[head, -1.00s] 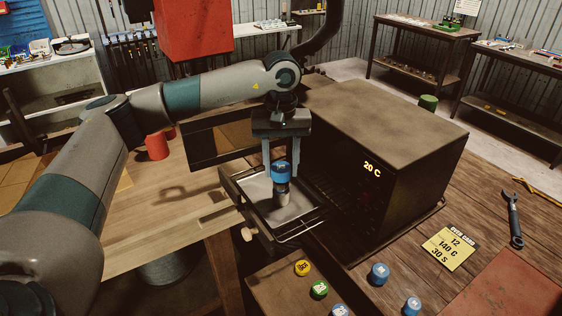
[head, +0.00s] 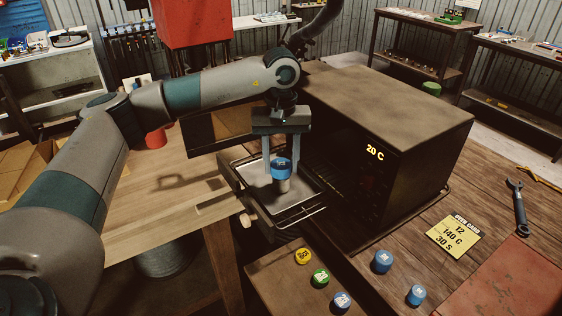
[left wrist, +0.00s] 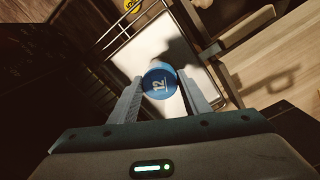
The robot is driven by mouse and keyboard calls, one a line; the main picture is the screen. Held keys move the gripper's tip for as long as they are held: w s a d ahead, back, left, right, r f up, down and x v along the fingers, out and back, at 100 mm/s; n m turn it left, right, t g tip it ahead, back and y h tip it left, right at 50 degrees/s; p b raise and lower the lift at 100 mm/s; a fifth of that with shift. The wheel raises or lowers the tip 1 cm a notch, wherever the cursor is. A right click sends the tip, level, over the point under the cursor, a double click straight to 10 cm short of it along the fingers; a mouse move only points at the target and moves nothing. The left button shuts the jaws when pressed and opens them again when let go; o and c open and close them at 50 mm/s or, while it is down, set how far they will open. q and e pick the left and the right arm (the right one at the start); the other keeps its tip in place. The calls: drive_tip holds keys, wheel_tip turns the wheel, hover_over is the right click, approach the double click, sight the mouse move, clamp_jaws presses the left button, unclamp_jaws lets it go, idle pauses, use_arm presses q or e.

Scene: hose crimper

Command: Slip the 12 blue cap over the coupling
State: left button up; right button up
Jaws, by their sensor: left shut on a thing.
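My left gripper (head: 281,160) points down over the tray and is shut on the blue 12 cap (head: 281,166). In the left wrist view the cap's top (left wrist: 158,82) faces the camera with a white 12, between the two fingers. The grey coupling (head: 282,186) stands upright on the pulled-out tray (head: 305,200), directly under the cap. The cap is at the coupling's top and hides its upper end; I cannot tell how far over it the cap reaches. My right gripper is not in view.
The dark oven (head: 395,105) with its 20 C display stands right of the tray. Other caps, yellow (head: 303,256), green (head: 320,277) and several blue, lie in front. A yellow oven card (head: 453,237) and a wrench (head: 517,208) lie at right.

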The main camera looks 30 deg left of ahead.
use_arm(q)
drive_tip(key=o, duration=1.1)
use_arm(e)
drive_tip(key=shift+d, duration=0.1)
use_arm(q)
drive_tip(key=shift+w+r+b, duration=0.1)
drive_tip(key=shift+r+b, duration=0.2)
drive_tip(key=shift+r, duration=0.45)
wheel_tip(320, 180, up, 6)
drive_tip(key=shift+f+b, duration=0.15)
drive_tip(key=shift+b, duration=0.8)
wheel_tip(320, 180, up, 10)
drive_tip(key=b, duration=0.1)
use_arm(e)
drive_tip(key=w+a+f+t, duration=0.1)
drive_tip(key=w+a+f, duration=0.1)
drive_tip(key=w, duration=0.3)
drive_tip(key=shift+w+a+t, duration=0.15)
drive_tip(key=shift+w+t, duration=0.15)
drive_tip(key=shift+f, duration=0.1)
